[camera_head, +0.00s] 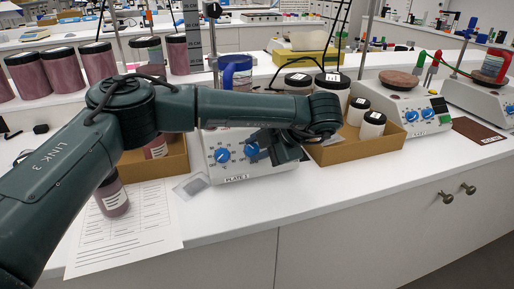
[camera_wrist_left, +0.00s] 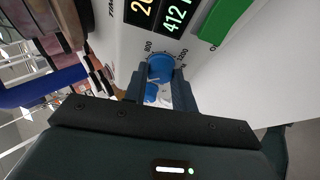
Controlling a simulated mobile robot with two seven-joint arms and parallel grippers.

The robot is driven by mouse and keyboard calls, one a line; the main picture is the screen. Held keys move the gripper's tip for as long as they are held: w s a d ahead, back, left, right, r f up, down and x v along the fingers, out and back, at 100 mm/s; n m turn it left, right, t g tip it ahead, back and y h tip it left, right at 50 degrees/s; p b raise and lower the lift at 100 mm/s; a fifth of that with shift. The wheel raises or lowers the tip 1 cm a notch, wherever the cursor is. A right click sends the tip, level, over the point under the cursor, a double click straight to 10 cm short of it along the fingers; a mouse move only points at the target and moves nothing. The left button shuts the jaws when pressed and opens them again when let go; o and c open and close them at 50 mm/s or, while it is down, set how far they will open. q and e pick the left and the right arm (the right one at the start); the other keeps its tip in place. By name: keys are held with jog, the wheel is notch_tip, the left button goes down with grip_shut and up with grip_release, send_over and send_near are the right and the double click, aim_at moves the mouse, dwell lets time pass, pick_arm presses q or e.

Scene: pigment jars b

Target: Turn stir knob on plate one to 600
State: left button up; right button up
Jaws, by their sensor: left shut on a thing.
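Plate one (camera_head: 235,170) is a white hotplate with a "PLATE 1" label and two blue knobs on its front. My left gripper (camera_head: 256,146) is at the right-hand knob (camera_head: 251,151). In the left wrist view the fingers (camera_wrist_left: 161,80) are shut on this blue stir knob (camera_wrist_left: 160,67), with 800 and 1200 printed on the dial around it. The other knob (camera_head: 222,154) is free, to its left. The display (camera_wrist_left: 172,16) beside the stir knob partly shows "412". The pointer of the held knob is not clear. My right gripper is not in view.
Another hotplate (camera_head: 417,117) stands farther right. A pink jar (camera_head: 112,198) stands on a printed sheet (camera_head: 120,240) at the left.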

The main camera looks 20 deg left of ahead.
pick_arm(q)
jog(key=m+t+y, duration=0.1)
jog(key=m, duration=0.2)
jog(key=shift+m, duration=0.3)
jog(key=shift+s+f+m+t+b, duration=0.1)
jog(key=shift+m+t+b, duration=0.6)
jog(key=shift+m, duration=1.3)
jog(key=o, duration=1)
jog(key=v, duration=1.3)
jog(key=shift+s+d+f, duration=0.2)
jog(key=shift+f, duration=0.05)
